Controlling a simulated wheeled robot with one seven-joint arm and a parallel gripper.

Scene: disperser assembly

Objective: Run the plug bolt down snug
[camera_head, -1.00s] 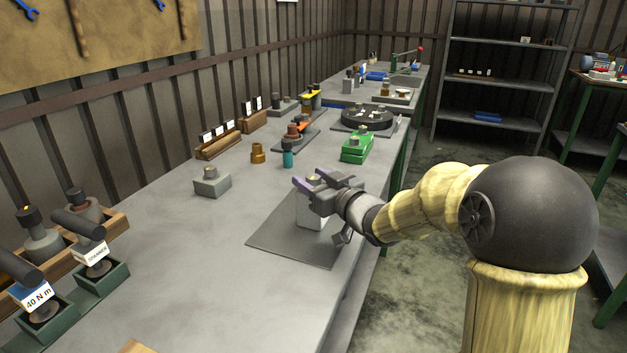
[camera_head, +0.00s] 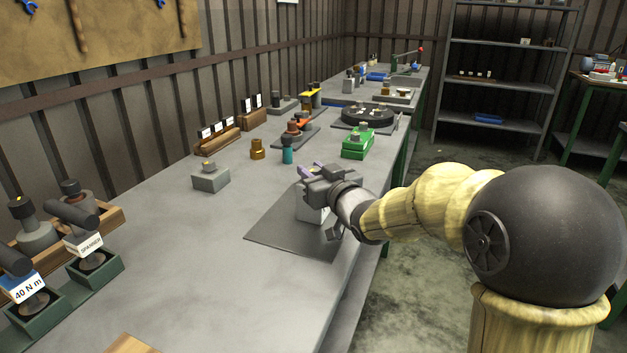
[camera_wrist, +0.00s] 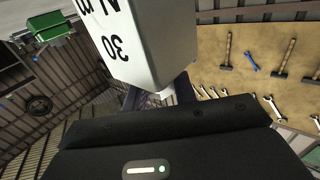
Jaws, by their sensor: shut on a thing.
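A pale grey block (camera_head: 313,214) stands on the dark mat (camera_head: 280,235) at the bench's right edge. In the wrist view, the block (camera_wrist: 150,45) is large and upside down, with black "30 N m" lettering.
A "40 N m" tool (camera_head: 25,285) and a "SPANNER" tool (camera_head: 83,243) stand in green holders at the left. A grey block (camera_head: 211,179), a brass part (camera_head: 257,149), a teal part (camera_head: 287,151) and a green fixture (camera_head: 357,144) stand farther back.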

